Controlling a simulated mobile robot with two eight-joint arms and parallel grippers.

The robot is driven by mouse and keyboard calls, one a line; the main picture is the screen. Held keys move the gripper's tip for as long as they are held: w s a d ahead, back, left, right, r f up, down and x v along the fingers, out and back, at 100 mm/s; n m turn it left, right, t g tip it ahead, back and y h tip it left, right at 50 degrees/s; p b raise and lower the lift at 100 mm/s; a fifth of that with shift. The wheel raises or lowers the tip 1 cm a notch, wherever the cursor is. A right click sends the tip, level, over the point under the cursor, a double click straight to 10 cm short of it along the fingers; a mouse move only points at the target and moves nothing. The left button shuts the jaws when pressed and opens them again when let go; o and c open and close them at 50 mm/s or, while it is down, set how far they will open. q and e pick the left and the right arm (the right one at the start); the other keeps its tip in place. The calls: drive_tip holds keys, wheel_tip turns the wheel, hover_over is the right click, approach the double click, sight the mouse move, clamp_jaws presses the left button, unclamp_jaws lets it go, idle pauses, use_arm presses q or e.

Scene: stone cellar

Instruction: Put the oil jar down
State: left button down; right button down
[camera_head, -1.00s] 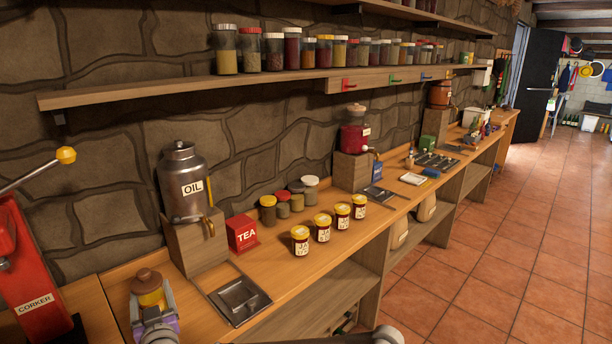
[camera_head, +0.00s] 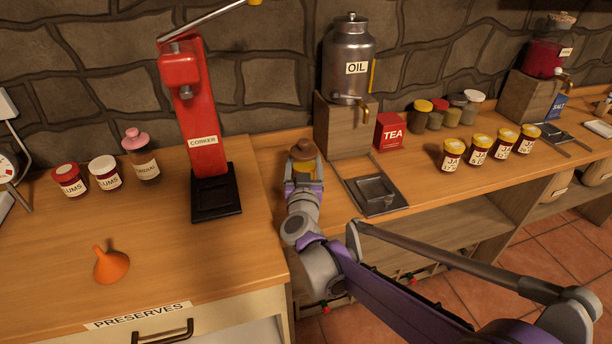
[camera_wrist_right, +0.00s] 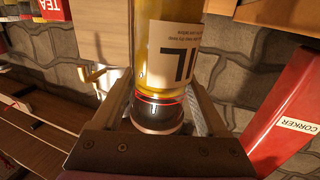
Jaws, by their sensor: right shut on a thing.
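My left gripper is not in view.
The red corker (camera_head: 203,110) stands left of the jar. The steel oil dispenser (camera_head: 349,65) is on a wooden block behind right, with the drip tray (camera_head: 398,203) in front. An orange funnel (camera_head: 111,266) and several jars are on the left counter, which has clear room around the funnel.

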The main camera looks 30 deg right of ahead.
drive_tip(key=shift+f+b, duration=0.45)
drive_tip(key=shift+f, duration=1.4)
drive_tip(key=shift+f, duration=0.2)
unclamp_jaws()
drive_tip(key=shift+r, duration=0.15)
drive_tip(key=shift+s+a+r, duration=0.1)
drive_tip(key=shift+s+r, duration=0.05)
drive_tip(key=p+v, duration=0.1)
drive_tip(key=v, duration=1)
drive_tip(key=shift+s+a, duration=0.25)
drive_tip(key=shift+s, duration=0.1)
